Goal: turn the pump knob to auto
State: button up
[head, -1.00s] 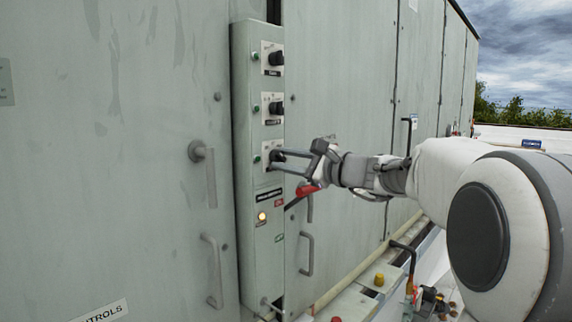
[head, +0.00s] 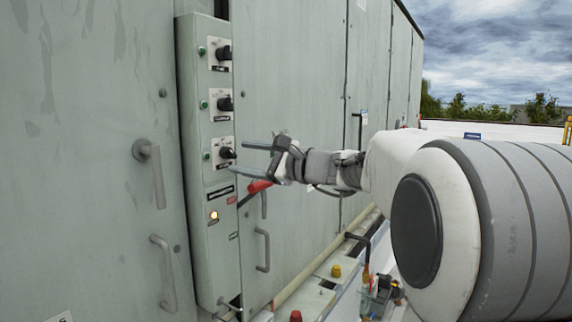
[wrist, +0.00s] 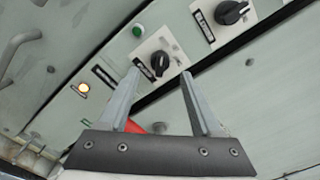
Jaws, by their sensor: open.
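The control box (head: 205,275) carries three black knobs on white plates, one above another: a top knob (head: 223,53), a middle knob (head: 225,104) and a lowest knob (head: 227,153). In the wrist view the lowest knob (wrist: 159,63) shows between and beyond the fingertips (wrist: 159,75). Its exact pointer setting is unclear.
A red-handled lever (head: 259,186) sticks out just below my gripper. A lit amber lamp (head: 213,214) is lower on the box, and a green button (wrist: 139,30) is beside the lowest knob. Door handles (head: 262,250) stand out on the panels.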

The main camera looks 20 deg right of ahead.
jog(key=v, duration=1.4)
jog(key=shift+s+d+b, duration=0.2)
jog(key=shift+s+b, duration=0.05)
jog(key=shift+b, duration=0.15)
